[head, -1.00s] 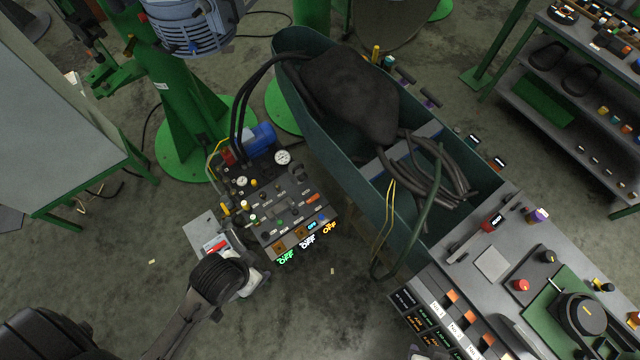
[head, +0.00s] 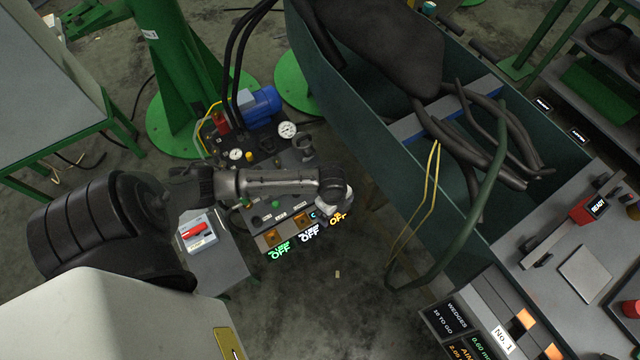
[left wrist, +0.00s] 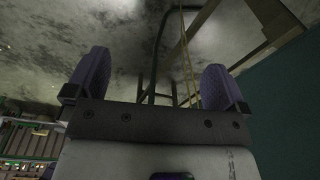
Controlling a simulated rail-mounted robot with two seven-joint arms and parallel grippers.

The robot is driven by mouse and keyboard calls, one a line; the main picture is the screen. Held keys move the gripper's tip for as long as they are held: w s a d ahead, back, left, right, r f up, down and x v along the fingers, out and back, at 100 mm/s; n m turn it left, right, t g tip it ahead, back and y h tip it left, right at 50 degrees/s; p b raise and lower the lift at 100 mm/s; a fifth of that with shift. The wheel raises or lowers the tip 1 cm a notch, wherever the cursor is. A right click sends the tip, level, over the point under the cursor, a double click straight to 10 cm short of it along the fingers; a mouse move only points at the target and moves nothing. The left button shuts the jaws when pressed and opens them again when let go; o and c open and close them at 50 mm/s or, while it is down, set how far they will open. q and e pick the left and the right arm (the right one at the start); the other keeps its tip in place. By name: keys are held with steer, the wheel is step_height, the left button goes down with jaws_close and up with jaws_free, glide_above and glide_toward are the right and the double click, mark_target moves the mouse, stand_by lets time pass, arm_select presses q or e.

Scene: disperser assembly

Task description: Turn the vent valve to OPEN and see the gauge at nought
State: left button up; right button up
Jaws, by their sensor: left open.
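My left arm reaches in from the left across the control panel (head: 270,217), its white wrist end over the panel's right edge in the head view. The fingers are not clearly visible there. In the left wrist view my left gripper (left wrist: 157,80) is open, its two purple fingers wide apart with nothing between them. Two white round gauges, a larger gauge (head: 288,129) and a smaller gauge (head: 236,154), stand at the back of the panel; their needles are too small to read. I cannot tell which control is the vent valve; my arm covers part of the panel. My right gripper is not in view.
A small stand beside the panel holds a box with a red handle (head: 193,229). Lit OFF signs (head: 309,233) line the panel's front. A long green trough (head: 350,110) with dark hoses stands to the right. Bare floor (head: 330,310) lies in front.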

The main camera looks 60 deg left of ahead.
arm_select(q)
steer(key=w+a+f+m+b, duration=0.1)
steer(key=w+a+f+b, duration=0.2)
steer(key=a+f+b, duration=0.45)
steer(key=w+a+f+m+y+b, duration=0.1)
steer(key=w+a+f+b, duration=0.2)
steer(key=a+f+b, duration=0.45)
steer(key=w+a+f+m+b, duration=0.1)
steer(key=w+a+f+b, duration=0.35)
steer(key=a+b, duration=0.55)
steer(key=shift+g, duration=0.3)
steer(key=f+b, duration=0.2)
steer(key=f, duration=0.1)
steer(key=f+b, duration=0.2)
steer(key=f, duration=0.2)
steer(key=f+b, duration=0.3)
steer(key=f, duration=0.1)
steer(key=shift+s+a+f, duration=0.15)
steer(key=shift+s, duration=0.25)
steer(key=shift+f+b, duration=0.55)
steer(key=shift+f, duration=0.45)
steer(key=c, duration=0.6)
steer(key=shift+c, duration=0.2)
